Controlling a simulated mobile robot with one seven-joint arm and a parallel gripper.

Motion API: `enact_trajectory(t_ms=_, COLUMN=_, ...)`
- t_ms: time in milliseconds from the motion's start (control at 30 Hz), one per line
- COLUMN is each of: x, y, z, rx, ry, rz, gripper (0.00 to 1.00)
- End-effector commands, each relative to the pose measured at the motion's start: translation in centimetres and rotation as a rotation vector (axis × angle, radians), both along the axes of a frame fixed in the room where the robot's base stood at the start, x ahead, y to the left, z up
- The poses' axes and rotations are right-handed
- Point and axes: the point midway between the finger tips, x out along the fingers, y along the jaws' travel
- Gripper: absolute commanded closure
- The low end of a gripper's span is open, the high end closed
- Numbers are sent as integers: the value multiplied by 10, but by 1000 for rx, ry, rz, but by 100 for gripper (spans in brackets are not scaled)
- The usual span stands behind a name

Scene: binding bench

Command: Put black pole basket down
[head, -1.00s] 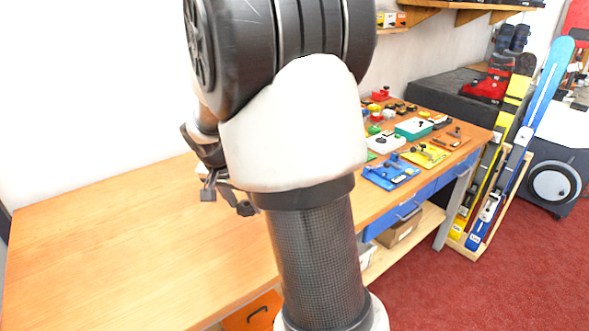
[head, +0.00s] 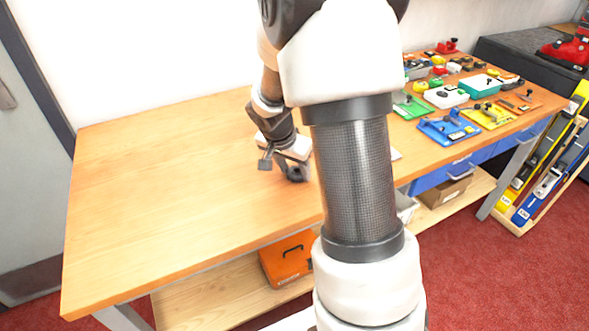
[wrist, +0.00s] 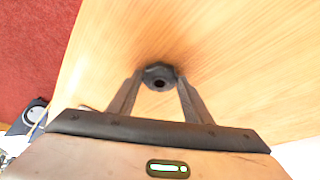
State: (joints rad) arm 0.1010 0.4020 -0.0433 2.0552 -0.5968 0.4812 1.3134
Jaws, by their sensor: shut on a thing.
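The black pole basket (wrist: 160,76) is a small round black piece with a dark hole in its middle. In the wrist view it sits between the two fingertips of my gripper (wrist: 157,82), which is shut on it. Bare wood shows around it with a dark shadow close by, so it is at or just above the bench top; I cannot tell if it touches. In the head view my gripper (head: 281,168) is low over the wooden bench (head: 170,190), and the basket cannot be made out apart from the dark fingers.
The bench is clear to the left of my gripper. Coloured trays, such as a blue one (head: 448,128) and a green one (head: 409,105), stand on its right part with small parts. An orange case (head: 287,260) is on the shelf below. Skis (head: 545,165) stand at the right.

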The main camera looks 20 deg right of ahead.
Motion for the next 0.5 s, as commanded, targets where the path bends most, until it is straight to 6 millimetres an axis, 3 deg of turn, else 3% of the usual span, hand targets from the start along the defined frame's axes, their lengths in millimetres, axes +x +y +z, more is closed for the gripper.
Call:
enact_trajectory(t_ms=300, x=1, y=0, z=-3, rx=0, ry=-2, rz=-1, gripper=76)
enact_trajectory(t_ms=333, x=0, y=0, z=-2, rx=0, ry=-2, rz=-1, gripper=53)
enact_trajectory(t_ms=433, x=0, y=0, z=-1, rx=0, ry=-2, rz=-1, gripper=36)
enact_trajectory(t_ms=500, x=0, y=0, z=-1, rx=0, ry=-2, rz=-1, gripper=36)
